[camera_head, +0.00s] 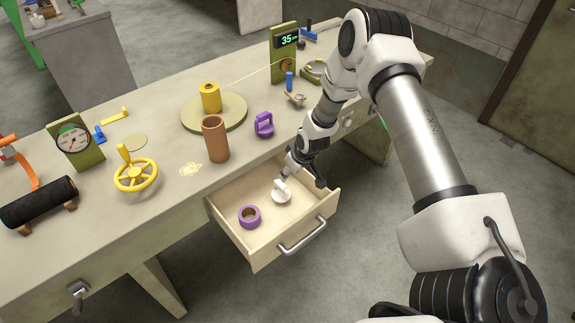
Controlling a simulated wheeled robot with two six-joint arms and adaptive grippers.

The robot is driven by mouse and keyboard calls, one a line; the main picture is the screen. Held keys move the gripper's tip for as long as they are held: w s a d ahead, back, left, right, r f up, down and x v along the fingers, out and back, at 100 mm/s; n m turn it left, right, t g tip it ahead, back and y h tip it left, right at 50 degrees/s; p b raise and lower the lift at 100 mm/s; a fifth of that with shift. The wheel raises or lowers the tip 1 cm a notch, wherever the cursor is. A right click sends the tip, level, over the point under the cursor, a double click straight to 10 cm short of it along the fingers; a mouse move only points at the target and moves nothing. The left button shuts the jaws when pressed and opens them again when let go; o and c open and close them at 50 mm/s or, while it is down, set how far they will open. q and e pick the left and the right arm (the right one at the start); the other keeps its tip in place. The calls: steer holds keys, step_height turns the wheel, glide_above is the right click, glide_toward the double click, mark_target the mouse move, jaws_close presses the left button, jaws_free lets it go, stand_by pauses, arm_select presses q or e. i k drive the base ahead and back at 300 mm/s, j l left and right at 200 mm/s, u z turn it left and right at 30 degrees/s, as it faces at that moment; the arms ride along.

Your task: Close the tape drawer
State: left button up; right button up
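The tape drawer (240,238) is a pale wooden drawer pulled out from the front of the workbench, with a grey bar handle (302,236) on its front panel. My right gripper (304,178) reaches down over the back right of the drawer, close to the white item and behind the handle. Its dark fingers look spread apart, with nothing seen between them. Whether it touches the drawer's side cannot be told. My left gripper is not in view.
The bench top (180,215) carries a brown cylinder (216,139), a purple padlock-like item (264,125), a yellow handwheel (135,175) and a yellow spool (210,98) on a round board. Floor before the drawer is clear.

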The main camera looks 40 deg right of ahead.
mark_target(282, 225)
steer(key=z, duration=1.2)
